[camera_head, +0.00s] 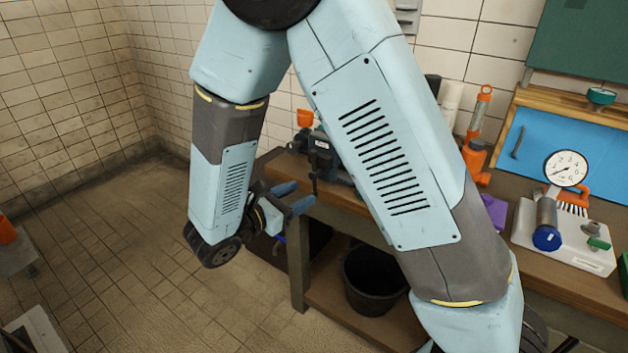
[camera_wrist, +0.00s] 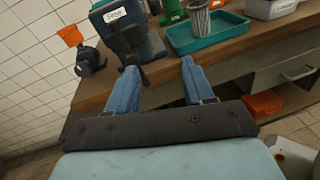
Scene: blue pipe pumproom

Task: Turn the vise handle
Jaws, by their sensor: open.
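The dark blue-grey vise (camera_head: 322,158) stands on the left end of the wooden workbench in the head view. Its thin dark handle (camera_head: 314,178) hangs at the vise's front, just beyond my gripper (camera_head: 303,191). In the wrist view the vise (camera_wrist: 138,38) with a white label is ahead, left of centre. The dark handle (camera_wrist: 138,58) shows at its front, close to the left fingertip. My gripper (camera_wrist: 158,67) is open, its two blue fingers wide apart with nothing held between them. I cannot tell whether a finger touches the handle.
The workbench (camera_wrist: 225,45) carries a teal tray (camera_wrist: 205,35) right of the vise. An orange funnel-like item (camera_wrist: 70,36) is left of it. A black bucket (camera_head: 372,280) stands under the bench. A gauge (camera_head: 566,169) is at the right.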

